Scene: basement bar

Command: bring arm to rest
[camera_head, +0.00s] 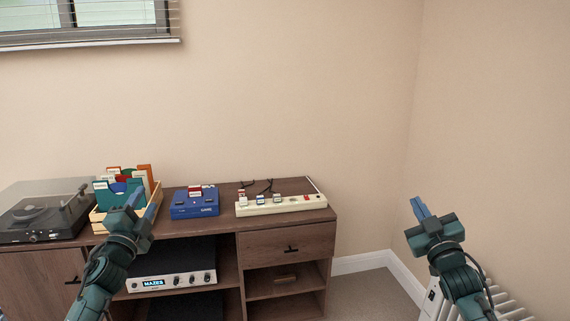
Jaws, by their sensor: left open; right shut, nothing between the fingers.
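My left gripper (142,203) is in front of the wooden sideboard (287,241), with its blue fingers apart and nothing seen between them. In the picture it overlaps the wooden crate (97,222) of coloured sleeves; I cannot tell whether it touches the crate. My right gripper (420,208) is raised at the right, in front of the bare wall and clear of the sideboard. Its blue fingers are together and hold nothing. Both arms come up from the bottom edge of the view.
On the sideboard stand a record player (38,220), a blue box (194,208) and a cream power strip (282,204) with several plugs. A silver amplifier (172,280) sits on the shelf below. A white radiator (508,307) is at lower right. The floor (368,295) beside the sideboard is clear.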

